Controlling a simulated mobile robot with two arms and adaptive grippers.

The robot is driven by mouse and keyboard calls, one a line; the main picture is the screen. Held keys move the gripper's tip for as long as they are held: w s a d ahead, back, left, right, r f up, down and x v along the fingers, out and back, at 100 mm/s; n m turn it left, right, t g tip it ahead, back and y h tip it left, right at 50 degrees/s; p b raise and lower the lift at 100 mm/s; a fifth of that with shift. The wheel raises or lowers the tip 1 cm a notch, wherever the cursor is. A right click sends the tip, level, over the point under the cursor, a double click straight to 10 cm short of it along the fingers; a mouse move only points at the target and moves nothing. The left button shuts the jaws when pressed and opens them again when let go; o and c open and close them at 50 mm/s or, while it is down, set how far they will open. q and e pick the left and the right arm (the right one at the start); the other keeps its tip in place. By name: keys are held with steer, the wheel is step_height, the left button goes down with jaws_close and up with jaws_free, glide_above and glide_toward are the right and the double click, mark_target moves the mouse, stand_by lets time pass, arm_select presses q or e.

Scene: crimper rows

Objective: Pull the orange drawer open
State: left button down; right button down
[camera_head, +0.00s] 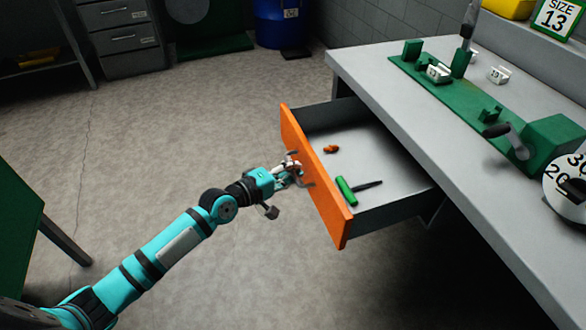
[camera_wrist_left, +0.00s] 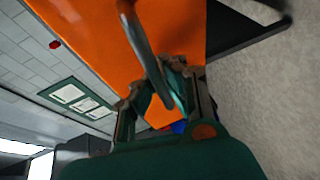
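The orange drawer (camera_head: 318,183) stands well out from under the grey workbench, and its inside shows from above. My left gripper (camera_head: 298,170) is at the drawer's orange front, around its grey bar handle. In the left wrist view, the orange front (camera_wrist_left: 92,50) fills the upper middle, and the handle (camera_wrist_left: 150,52) runs down between the fingers of my left gripper (camera_wrist_left: 165,85). The fingers look closed about the bar. My right gripper is in neither view.
Inside the drawer lie a green-handled tool (camera_head: 346,190) and a small orange-brown piece (camera_head: 331,149). The workbench (camera_head: 400,100) carries a green fixture (camera_head: 548,140) with a lever. A green surface (camera_head: 20,235) stands at the left. The floor (camera_head: 190,130) between is clear.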

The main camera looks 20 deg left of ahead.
arm_select(q)
steer(key=c, duration=1.4)
jaws_free()
steer(key=v, duration=1.2)
steer(key=shift+r, duration=0.1)
